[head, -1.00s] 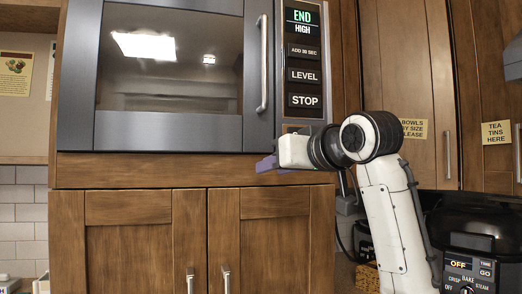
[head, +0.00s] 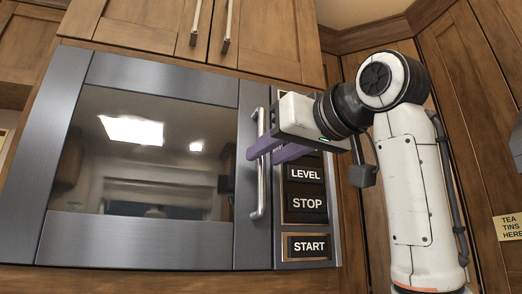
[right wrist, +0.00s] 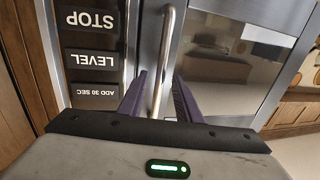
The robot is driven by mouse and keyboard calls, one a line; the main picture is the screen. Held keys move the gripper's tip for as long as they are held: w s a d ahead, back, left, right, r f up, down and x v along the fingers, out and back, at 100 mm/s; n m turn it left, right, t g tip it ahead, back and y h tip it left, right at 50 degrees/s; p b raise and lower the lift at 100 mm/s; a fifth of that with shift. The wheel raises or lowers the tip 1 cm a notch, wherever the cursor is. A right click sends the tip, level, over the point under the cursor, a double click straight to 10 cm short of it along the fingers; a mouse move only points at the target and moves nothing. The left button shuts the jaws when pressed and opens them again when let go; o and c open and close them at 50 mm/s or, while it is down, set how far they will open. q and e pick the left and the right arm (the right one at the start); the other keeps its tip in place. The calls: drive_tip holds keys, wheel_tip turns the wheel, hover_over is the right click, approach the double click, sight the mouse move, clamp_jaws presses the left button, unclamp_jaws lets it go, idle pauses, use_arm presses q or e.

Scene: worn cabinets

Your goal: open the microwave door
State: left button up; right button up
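The microwave door (head: 155,155), a grey metal frame around dark glass, looks closed. Its vertical bar handle (head: 261,205) runs along the right edge of the door. My right gripper (head: 265,152) reaches in from the right at the handle's upper half, with purple fingers. In the right wrist view, the handle (right wrist: 170,45) passes between the two spread fingers (right wrist: 158,80), with gaps visible on both sides. The gripper is open. My left gripper is not in view.
The control panel (head: 305,203), with LEVEL, STOP and START buttons, is just right of the handle; my gripper covers its upper part. Wooden cabinets (head: 150,22) are above and to the right. A "TEA TINS HERE" note (head: 509,226) hangs at the right.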

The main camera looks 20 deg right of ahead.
drive_tip(key=shift+p+x, duration=0.35)
drive_tip(key=shift+x, duration=1.15)
clamp_jaws()
